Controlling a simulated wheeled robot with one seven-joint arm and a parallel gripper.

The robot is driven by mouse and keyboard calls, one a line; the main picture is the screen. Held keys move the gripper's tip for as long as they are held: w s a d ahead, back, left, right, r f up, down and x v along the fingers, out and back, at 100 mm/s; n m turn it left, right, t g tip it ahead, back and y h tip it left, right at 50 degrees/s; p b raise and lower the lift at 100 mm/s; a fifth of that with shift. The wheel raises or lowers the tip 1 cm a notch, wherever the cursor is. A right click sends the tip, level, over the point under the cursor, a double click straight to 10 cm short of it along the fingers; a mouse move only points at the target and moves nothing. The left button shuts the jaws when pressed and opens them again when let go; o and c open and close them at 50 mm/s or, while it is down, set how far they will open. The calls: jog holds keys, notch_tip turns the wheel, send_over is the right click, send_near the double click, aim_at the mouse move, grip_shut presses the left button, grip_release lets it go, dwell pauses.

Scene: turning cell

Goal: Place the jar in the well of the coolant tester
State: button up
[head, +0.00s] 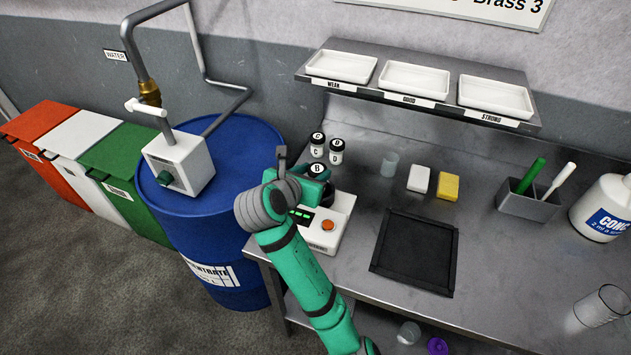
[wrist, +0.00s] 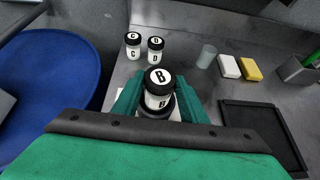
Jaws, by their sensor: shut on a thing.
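The jar (wrist: 158,91) is white with a black lid marked B. My gripper (wrist: 160,101) is shut on it, with a green finger on each side. The jar stands upright over a dark round ring on the coolant tester. I cannot tell whether its base is seated in the well or just above it. In the head view the lid of the jar (head: 317,169) shows beside my gripper (head: 312,178). The coolant tester (head: 327,226) is a white box with a green display and an orange button. My arm and gripper hide its rear part.
Jars C (head: 317,146) and D (head: 336,152) stand behind the tester. A clear cup (head: 390,164), white block (head: 419,178), yellow sponge (head: 448,187) and black tray (head: 414,252) are to the right. A blue drum (head: 220,215) stands left. A shelf (head: 420,100) with trays hangs above.

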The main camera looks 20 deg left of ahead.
jog(key=shift+w+d+f, duration=0.15)
jog(key=shift+w+f, duration=0.25)
jog(key=shift+f, duration=0.1)
jog(key=shift+w+f, duration=0.15)
jog(key=shift+f, duration=0.75)
jog(key=shift+w+f, duration=0.15)
jog(key=shift+f, duration=0.75)
jog(key=shift+f, duration=0.2)
jog(key=o, duration=1.1)
jog(key=shift+r, duration=0.25)
jog(key=d+v, duration=0.1)
jog(key=v, duration=1.1)
jog(key=shift+a, duration=0.45)
jog(key=shift+f, duration=0.1)
